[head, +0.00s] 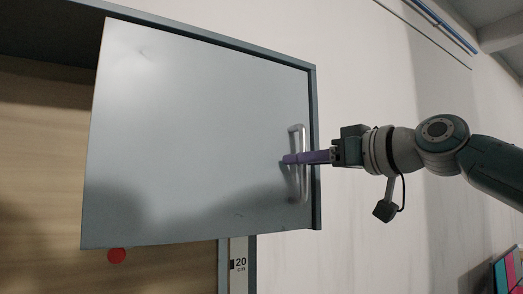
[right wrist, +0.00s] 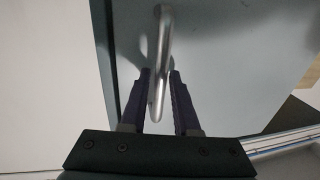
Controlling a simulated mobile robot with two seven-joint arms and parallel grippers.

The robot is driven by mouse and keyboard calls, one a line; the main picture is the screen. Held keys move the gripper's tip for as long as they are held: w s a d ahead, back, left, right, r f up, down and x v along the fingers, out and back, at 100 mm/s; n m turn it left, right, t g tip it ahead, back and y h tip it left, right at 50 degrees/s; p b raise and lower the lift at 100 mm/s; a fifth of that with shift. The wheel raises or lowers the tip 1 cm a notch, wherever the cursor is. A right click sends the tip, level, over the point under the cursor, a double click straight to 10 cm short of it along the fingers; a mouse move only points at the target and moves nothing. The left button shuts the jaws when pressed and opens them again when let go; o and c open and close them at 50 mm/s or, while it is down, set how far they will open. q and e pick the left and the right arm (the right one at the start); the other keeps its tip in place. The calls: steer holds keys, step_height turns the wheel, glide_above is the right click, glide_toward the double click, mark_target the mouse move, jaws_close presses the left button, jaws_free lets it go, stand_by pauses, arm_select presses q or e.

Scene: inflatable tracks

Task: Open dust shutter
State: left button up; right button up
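The dust shutter (head: 190,120) is a flat grey panel filling the middle of the head view. An upright silver bar handle (head: 303,150) is fixed near its right edge. My right gripper (head: 290,159), with purple fingers, reaches in from the right at the handle. In the right wrist view, the handle (right wrist: 159,60) passes between the two dark fingers (right wrist: 160,82), one on each side. The fingers are apart, with a visible gap beside the bar, so they do not look closed on it. My left gripper is not in view.
A grey frame (head: 315,100) runs along the panel's top and right edges. A wood-coloured surface (head: 40,150) shows left of the panel. A red round thing (head: 117,255) peeks out below it, near a "20" label (head: 239,263). A pale wall is behind.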

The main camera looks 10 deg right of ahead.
steer(key=shift+c, duration=0.3)
jaws_close()
stand_by(1.1)
